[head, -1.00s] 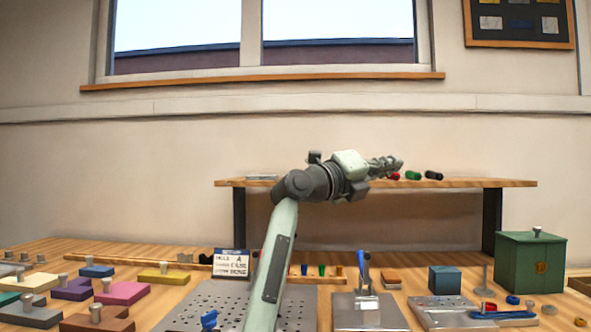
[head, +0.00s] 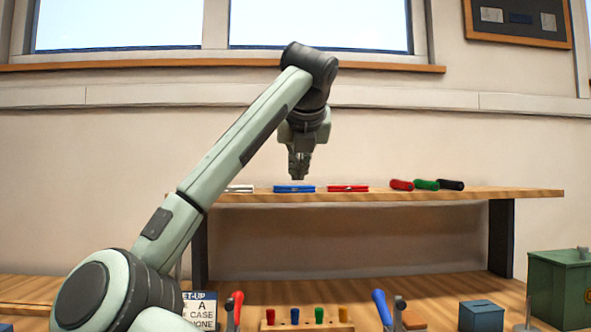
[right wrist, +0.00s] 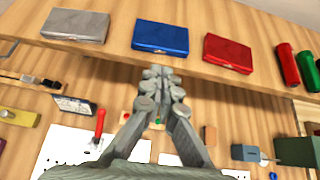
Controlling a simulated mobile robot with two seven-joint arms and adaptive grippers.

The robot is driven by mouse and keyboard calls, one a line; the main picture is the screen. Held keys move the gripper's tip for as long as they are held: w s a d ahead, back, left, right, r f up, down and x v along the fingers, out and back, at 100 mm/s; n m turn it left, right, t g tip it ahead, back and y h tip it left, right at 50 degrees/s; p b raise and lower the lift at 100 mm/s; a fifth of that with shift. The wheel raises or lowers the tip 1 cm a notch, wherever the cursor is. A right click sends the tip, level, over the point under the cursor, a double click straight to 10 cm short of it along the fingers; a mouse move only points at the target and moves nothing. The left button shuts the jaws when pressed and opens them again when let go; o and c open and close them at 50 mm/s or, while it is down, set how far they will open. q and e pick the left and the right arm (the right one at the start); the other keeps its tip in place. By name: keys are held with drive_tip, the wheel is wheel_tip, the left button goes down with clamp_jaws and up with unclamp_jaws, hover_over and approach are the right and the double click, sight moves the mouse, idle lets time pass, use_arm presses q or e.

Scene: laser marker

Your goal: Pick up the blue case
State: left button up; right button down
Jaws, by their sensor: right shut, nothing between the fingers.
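The blue case (head: 294,188) lies flat on the raised wooden shelf, between a silver case (head: 239,188) and a red case (head: 347,188). In the right wrist view the blue case (right wrist: 160,37) lies just beyond my fingertips, with a visible gap. My right gripper (head: 298,177) points down above the blue case in the head view, shut and empty. It also shows in the right wrist view (right wrist: 158,72) with its fingers together. My left gripper is not in view.
Red, green and black cylinders (head: 426,185) lie on the shelf (head: 400,196) at the right. On the bench below stand a sign (head: 200,310), a block with coloured pegs (head: 305,326), a small blue box (head: 481,316) and a green box (head: 560,288).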

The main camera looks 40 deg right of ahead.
sight(293, 189)
drive_tip(key=w+d+p, duration=0.1)
drive_tip(key=w+d, duration=0.2)
drive_tip(key=w+d+p, duration=0.1)
drive_tip(key=w+d, duration=0.2)
drive_tip(key=w, duration=0.1)
drive_tip(key=shift+r, duration=0.1)
drive_tip(key=shift+w+d+f+p, duration=0.15)
drive_tip(key=shift+w+f+p, duration=0.1)
drive_tip(key=shift+f+p, duration=0.15)
drive_tip(key=shift+f+b, duration=0.45)
drive_tip(key=shift+f, duration=0.15)
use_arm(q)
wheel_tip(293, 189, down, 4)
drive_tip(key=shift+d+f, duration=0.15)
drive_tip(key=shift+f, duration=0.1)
use_arm(e)
drive_tip(key=shift+s+f, duration=0.1)
